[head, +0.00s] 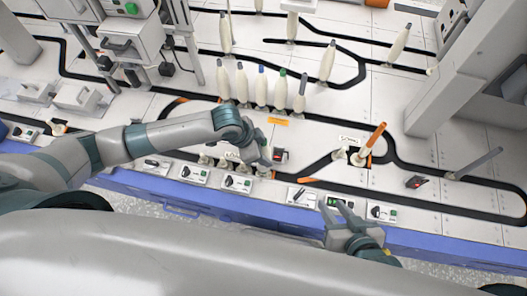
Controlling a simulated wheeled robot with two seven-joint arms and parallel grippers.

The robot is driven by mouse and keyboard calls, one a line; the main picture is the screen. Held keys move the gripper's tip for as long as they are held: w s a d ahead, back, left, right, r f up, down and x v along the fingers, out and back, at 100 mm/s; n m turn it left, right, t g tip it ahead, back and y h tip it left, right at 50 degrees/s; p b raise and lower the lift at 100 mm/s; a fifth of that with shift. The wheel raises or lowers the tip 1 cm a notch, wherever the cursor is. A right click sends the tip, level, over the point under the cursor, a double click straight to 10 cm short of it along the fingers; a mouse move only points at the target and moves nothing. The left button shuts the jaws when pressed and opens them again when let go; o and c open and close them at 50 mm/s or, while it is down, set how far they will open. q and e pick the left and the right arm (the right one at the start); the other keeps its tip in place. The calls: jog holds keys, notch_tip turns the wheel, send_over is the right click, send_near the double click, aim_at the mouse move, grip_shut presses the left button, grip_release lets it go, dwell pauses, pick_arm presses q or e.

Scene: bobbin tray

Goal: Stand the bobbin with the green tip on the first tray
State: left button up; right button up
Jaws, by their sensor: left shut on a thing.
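The bobbin with the green tip (281,93) stands upright in a row of cream bobbins at the back centre. Beside it are the blue-tipped bobbin (262,91) and a grey-tipped bobbin (299,97). My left gripper (263,157) is over the work surface, in front of and apart from that row. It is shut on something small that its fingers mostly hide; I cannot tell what. Small holders with pegs (205,159) stand by it on the track; I cannot tell which is the first tray. My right gripper (335,209) is open and empty near the front edge.
Several switch boxes (238,183) line the front. A grey post (455,90) rises at the right.

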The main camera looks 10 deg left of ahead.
pick_arm(q)
jog(key=shift+f, duration=0.55)
dwell(0.7)
jog(key=o, duration=0.9)
jog(key=shift+c, duration=0.2)
